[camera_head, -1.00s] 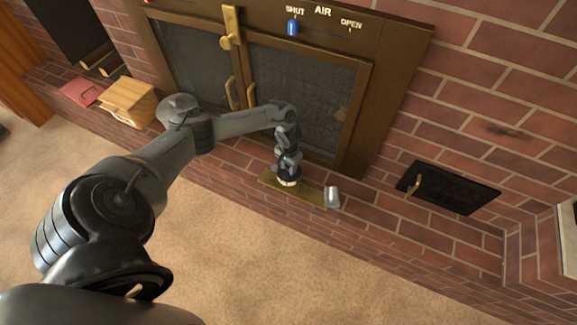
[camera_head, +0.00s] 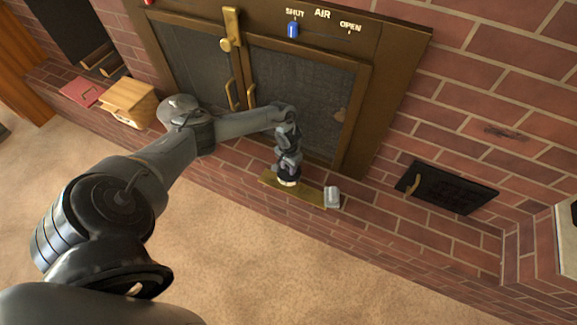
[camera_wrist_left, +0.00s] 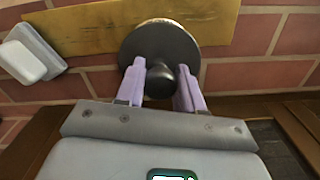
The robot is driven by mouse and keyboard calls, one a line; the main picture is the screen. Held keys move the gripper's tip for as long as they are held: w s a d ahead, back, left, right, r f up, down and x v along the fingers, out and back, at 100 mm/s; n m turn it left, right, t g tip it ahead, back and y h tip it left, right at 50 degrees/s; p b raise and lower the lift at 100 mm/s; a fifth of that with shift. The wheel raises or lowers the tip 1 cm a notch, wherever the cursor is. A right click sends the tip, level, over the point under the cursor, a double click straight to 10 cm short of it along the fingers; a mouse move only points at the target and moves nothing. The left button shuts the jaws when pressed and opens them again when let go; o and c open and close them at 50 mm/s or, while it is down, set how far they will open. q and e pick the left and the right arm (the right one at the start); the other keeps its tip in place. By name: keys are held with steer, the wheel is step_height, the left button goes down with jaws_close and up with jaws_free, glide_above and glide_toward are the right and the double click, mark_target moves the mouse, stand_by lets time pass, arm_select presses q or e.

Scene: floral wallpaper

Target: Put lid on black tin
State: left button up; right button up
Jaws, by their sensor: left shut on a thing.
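My left gripper (camera_head: 288,174) is low over the brass-coloured plate (camera_head: 309,194) on the brick hearth. In the left wrist view, the two pale purple fingers (camera_wrist_left: 159,84) are shut on the dark knob of a round dark lid (camera_wrist_left: 152,43). The lid is over the plate, with a thin pale rim showing at its far edge. In the head view, a pale rim (camera_head: 288,183) shows just under the gripper. I cannot make out the black tin's body, so I cannot tell whether the lid rests on it. My right gripper is in neither view.
A small grey and white block-like object (camera_head: 332,197) stands at the plate's right end; it also shows in the left wrist view (camera_wrist_left: 32,56). Behind are the stove doors (camera_head: 300,100). A wooden box (camera_head: 129,100) is at left. The hearth's right side is clear.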

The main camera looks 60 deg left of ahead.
arm_select(q)
steer(key=shift+f+p, duration=0.15)
steer(key=shift+p, duration=0.15)
stand_by(0.5)
steer(key=shift+p, duration=0.35)
stand_by(0.7)
stand_by(0.3)
steer(key=o, duration=1.6)
steer(key=shift+r+p, duration=1.85)
steer(key=shift+p, duration=0.4)
steer(key=shift+r+p, duration=1.65)
steer(key=shift+p, duration=0.3)
